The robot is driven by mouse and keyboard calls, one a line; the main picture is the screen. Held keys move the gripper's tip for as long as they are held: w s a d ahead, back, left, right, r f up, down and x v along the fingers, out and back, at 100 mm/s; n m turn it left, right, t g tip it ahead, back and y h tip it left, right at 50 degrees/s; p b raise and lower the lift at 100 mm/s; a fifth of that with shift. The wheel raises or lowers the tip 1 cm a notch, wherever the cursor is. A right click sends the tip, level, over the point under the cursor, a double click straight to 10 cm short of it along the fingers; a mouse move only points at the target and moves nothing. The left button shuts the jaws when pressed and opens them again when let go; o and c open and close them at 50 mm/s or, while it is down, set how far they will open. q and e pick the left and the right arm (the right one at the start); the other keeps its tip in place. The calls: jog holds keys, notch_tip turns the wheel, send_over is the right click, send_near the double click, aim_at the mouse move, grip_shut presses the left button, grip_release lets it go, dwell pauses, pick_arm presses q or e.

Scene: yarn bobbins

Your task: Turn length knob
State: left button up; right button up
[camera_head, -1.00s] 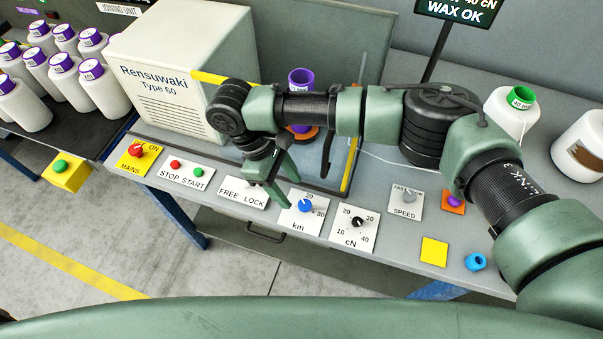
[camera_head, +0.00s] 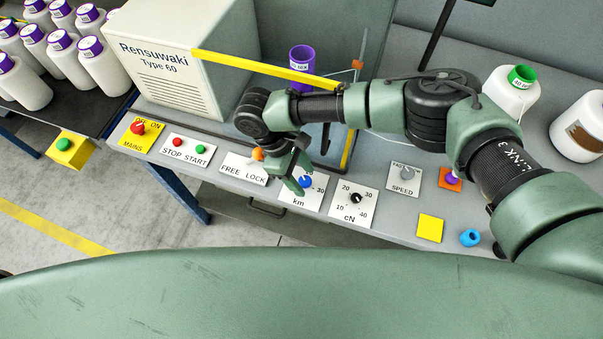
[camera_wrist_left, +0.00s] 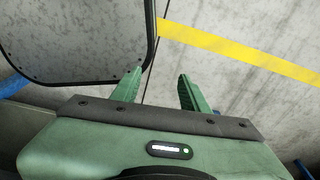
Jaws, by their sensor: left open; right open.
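The length knob (camera_head: 306,181) is a blue round knob on the white "km" plate (camera_head: 299,203) at the table's front edge in the head view. My right gripper (camera_head: 298,186) is open, pointing down at this plate. Its fingers are at the knob's left side and partly cover the knob and the scale. I cannot tell whether they touch it. My left gripper (camera_wrist_left: 158,78) is open and empty in the left wrist view, above bare concrete floor. It is not in the head view.
The "cN" plate with a black knob (camera_head: 356,198) is just right. The FREE/LOCK plate with an orange knob (camera_head: 258,154) is just left. The SPEED knob (camera_head: 407,173) and a yellow pad (camera_head: 430,228) lie farther right. A purple-topped bobbin (camera_head: 302,62) stands behind my arm.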

grip_shut()
pick_arm(q)
jog(key=shift+s, duration=0.65)
pick_arm(e)
jog(key=shift+n, duration=0.3)
jog(key=n+t+p, duration=0.1)
jog(key=n, duration=0.1)
jog(key=n+p, duration=0.1)
jog(key=n, duration=0.1)
jog(key=shift+s+r+t, duration=0.1)
jog(key=shift+s+t, duration=0.1)
jog(key=shift+t, duration=0.2)
pick_arm(q)
jog(key=shift+r+p, duration=0.85)
jog(key=shift+r, duration=0.9)
pick_arm(e)
jog(key=shift+n+t, duration=0.8)
jog(key=shift+n, duration=1.3)
pick_arm(q)
jog(key=shift+r, duration=0.1)
pick_arm(e)
jog(key=shift+s+y, duration=0.1)
jog(key=shift+y, duration=0.2)
pick_arm(q)
jog(key=shift+w, duration=0.1)
pick_arm(e)
grip_release()
